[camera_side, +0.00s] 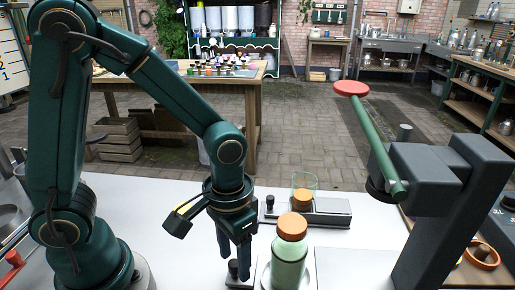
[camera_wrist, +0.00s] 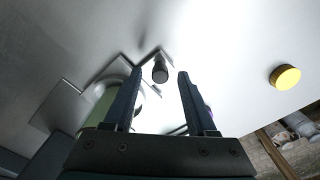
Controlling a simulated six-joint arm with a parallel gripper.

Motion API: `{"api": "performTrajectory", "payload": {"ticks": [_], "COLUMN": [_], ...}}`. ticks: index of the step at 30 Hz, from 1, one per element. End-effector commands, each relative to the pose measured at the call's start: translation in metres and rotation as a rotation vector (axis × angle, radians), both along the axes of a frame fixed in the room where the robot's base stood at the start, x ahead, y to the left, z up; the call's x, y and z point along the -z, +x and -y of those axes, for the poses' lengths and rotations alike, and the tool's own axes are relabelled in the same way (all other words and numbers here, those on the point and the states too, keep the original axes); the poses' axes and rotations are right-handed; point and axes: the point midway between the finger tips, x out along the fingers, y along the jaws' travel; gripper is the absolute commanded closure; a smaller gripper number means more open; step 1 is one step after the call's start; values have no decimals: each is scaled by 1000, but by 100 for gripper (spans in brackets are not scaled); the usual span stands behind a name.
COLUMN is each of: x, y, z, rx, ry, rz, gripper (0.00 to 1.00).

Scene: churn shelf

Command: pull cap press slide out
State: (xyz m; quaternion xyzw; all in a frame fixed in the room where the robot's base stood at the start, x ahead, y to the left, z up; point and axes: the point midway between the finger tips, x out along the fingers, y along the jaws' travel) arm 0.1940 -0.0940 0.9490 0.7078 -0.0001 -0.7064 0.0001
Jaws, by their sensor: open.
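The press slide's small dark knob (camera_wrist: 160,70) shows between my fingertips in the wrist view, and low between my fingers in the side view (camera_side: 233,268). My gripper (camera_side: 235,272) is open, pointing down, its fingers on either side of the knob without closing on it. A pale green bottle (camera_side: 289,262) with an orange cap stands upright on the slide, just right of my gripper; part of it shows behind the left finger in the wrist view. The dark grey press (camera_side: 432,180) stands at right, its green lever (camera_side: 372,140) raised with a red knob on top.
Behind the bottle, a low grey fixture (camera_side: 328,212) holds an orange cap (camera_side: 302,197) under a clear tube. A yellow round piece (camera_wrist: 285,77) lies on the white bench, to the right in the wrist view. The bench (camera_side: 150,195) behind my arm is clear.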

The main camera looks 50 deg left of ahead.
Motion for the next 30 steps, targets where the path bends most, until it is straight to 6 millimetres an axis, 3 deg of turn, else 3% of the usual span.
{"api": "performTrajectory", "payload": {"ticks": [10, 23, 30], "x": [-40, -46, -81], "y": [1, 2, 7], "z": [0, -1, -16], "rx": [0, -7, -75], "ry": [-1, -2, -36], "rz": [7, 9, 163], "gripper": [43, 43, 43]}}
